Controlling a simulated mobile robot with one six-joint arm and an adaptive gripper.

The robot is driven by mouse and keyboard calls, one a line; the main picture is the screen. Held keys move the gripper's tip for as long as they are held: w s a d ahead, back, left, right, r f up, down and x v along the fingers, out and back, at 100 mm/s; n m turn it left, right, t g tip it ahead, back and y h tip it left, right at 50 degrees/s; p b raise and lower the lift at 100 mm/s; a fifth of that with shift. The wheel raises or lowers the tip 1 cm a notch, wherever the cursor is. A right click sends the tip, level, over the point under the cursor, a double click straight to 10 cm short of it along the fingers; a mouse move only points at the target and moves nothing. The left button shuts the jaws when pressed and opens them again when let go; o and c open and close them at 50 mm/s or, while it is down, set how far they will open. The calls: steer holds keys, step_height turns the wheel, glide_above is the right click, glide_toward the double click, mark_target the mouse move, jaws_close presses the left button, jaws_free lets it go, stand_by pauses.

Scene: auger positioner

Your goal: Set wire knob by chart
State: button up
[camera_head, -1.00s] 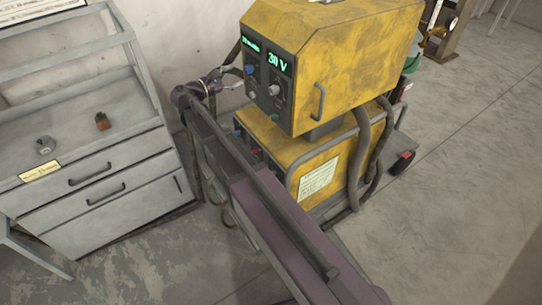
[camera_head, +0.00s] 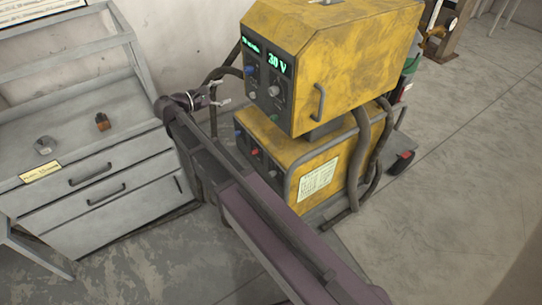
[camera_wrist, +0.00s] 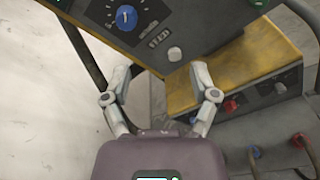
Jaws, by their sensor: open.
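A yellow wire feeder (camera_head: 350,62) with a dark front panel sits on a yellow power source (camera_head: 325,160). A blue knob (camera_head: 249,70) is at the panel's left; in the wrist view this blue knob (camera_wrist: 126,18) sits on a round dial. Which knob is the wire knob is not readable. A pale knob (camera_wrist: 175,53) is lower on the panel. A chart (camera_head: 318,182) is on the power source's side, its text too small to read. My gripper (camera_head: 222,93) is open and empty, left of the panel and apart from it; the blue knob lies beyond its fingers (camera_wrist: 160,75) in the wrist view.
A green display (camera_head: 279,63) reads 30 V. The power source has red and blue knobs low down. A grey drawer cabinet (camera_head: 85,195) stands left, with a small orange-brown block (camera_head: 102,121) and a grey round part (camera_head: 45,145) on top. Thick hoses (camera_head: 362,150) hang at right.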

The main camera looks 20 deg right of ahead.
steer(key=s+d+f+m+g+y+p, duration=0.1)
steer(key=s+d+f+m+g+y, duration=0.25)
steer(key=s+d+f, duration=0.35)
steer(key=s+d+f+m+g+y+p, duration=0.1)
steer(key=s+f+m+y, duration=0.1)
steer(key=s+m+y, duration=0.2)
steer(key=s+d+f+m+g+y+p, duration=0.1)
steer(key=s+d+f+m+y+p, duration=0.1)
steer(key=s+m+y, duration=0.3)
steer(key=shift+s+d+f+y, duration=0.15)
steer(key=shift+s+f+y, duration=0.55)
steer(key=shift+s, duration=1.65)
steer(key=shift+r+m+g, duration=0.2)
steer(key=shift+m+g, duration=0.05)
steer(key=shift+s, duration=0.1)
steer(key=shift+s+a+r+m+y, duration=0.1)
steer(key=shift+s+a+m+y, duration=0.15)
steer(key=shift+s+m+y, duration=0.4)
